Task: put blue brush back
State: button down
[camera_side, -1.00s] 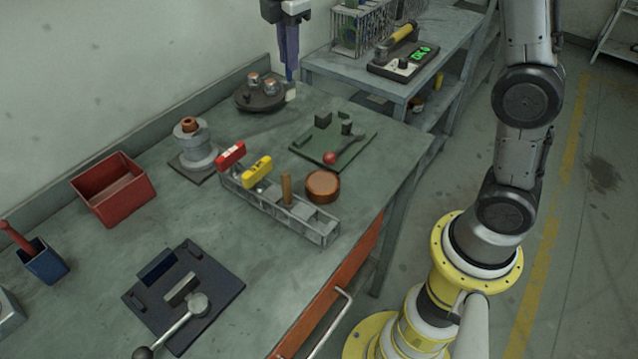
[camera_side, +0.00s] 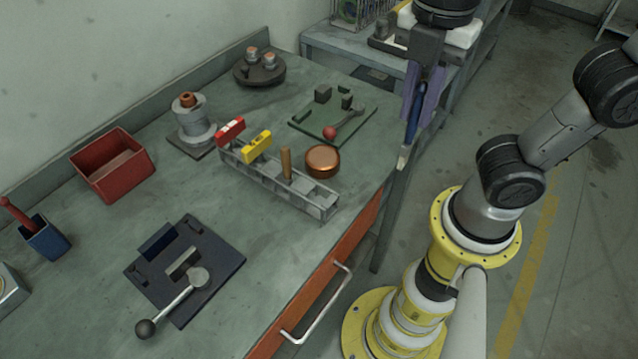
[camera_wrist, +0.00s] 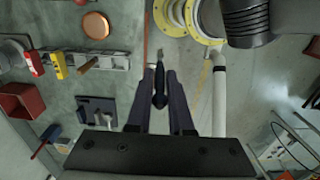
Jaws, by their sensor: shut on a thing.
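The blue brush (camera_side: 415,118) hangs handle up and pale tip down in my gripper (camera_side: 422,98). My gripper is shut on its handle. In the side view the brush is right of the bench's right edge, clear of any surface. In the wrist view the brush (camera_wrist: 160,92) shows between my two fingers (camera_wrist: 161,100), beside the bench's red-orange front edge. A grey slotted rack (camera_side: 300,204) on the bench holds a red-handled tool (camera_side: 230,131), a yellow-handled tool (camera_side: 257,146) and a wooden handle (camera_side: 286,163). The rack (camera_wrist: 116,62) is left of the brush in the wrist view.
A copper disc (camera_side: 322,160) and a green plate (camera_side: 315,122) with small parts lie behind the rack. A red bin (camera_side: 112,165), a blue cup (camera_side: 46,242) and a dark lever fixture (camera_side: 215,250) stand further left. The drawer handle (camera_side: 318,308) sticks out in front.

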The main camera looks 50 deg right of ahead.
jog(key=w+a+f, duration=0.6)
jog(key=w+f, duration=0.5)
jog(key=f, duration=0.1)
jog(key=shift+a+f, duration=0.2)
jog(key=shift+a, duration=0.05)
jog(key=shift+f, duration=0.15)
jog(key=c, duration=0.8)
grip_release()
